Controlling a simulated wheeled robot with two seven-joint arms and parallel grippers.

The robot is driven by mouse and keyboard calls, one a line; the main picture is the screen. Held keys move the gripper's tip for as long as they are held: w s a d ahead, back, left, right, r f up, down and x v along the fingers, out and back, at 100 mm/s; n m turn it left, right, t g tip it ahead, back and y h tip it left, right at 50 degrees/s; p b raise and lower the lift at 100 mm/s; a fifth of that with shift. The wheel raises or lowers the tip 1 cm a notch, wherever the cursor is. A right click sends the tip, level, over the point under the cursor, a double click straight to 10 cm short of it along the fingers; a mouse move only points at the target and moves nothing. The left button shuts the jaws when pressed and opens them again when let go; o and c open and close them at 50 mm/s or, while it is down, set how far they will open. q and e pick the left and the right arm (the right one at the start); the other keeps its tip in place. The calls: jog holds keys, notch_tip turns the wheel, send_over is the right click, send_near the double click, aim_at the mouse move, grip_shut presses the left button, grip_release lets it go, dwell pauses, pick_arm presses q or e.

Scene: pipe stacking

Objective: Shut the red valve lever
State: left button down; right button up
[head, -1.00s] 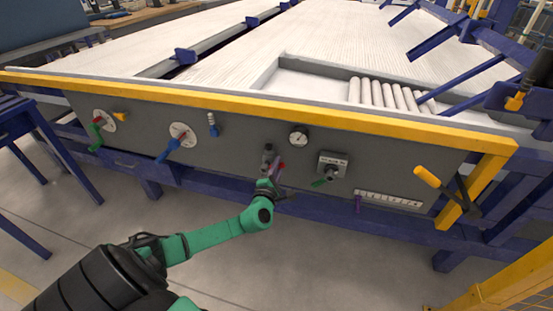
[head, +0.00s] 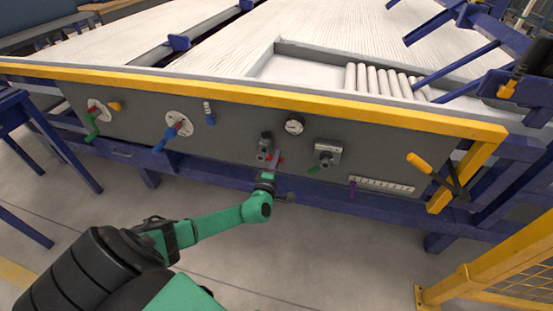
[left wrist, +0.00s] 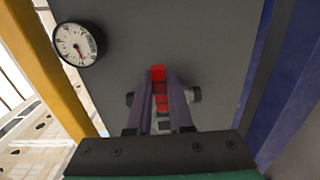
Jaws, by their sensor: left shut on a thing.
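The red valve lever (left wrist: 158,74) is between the two fingers of my left gripper (left wrist: 164,84) in the left wrist view, and the gripper is shut on it. The fingers cover part of the lever. Behind them the valve's grey and dark fitting (left wrist: 194,94) sticks out on both sides. In the head view, my left gripper (head: 273,162) reaches up to the grey panel just below the valve body (head: 264,142). Only a small red piece of the lever (head: 281,158) shows beside the fingers there. My right gripper is not in view.
A round gauge (head: 293,126) sits right of the valve. Blue (head: 172,136) and green (head: 92,128) handles are on the left. A yellow rail (head: 220,92) runs above the panel. Floor in front is clear.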

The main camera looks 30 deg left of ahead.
pick_arm(q)
jog(key=shift+f, duration=0.15)
jog(key=c, duration=0.8)
grip_release()
jog(key=p+v, duration=0.3)
jog(key=v, duration=1.1)
jog(key=shift+s+d+p, duration=0.2)
jog(key=shift+s+p, duration=0.1)
jog(key=shift+p, duration=0.1)
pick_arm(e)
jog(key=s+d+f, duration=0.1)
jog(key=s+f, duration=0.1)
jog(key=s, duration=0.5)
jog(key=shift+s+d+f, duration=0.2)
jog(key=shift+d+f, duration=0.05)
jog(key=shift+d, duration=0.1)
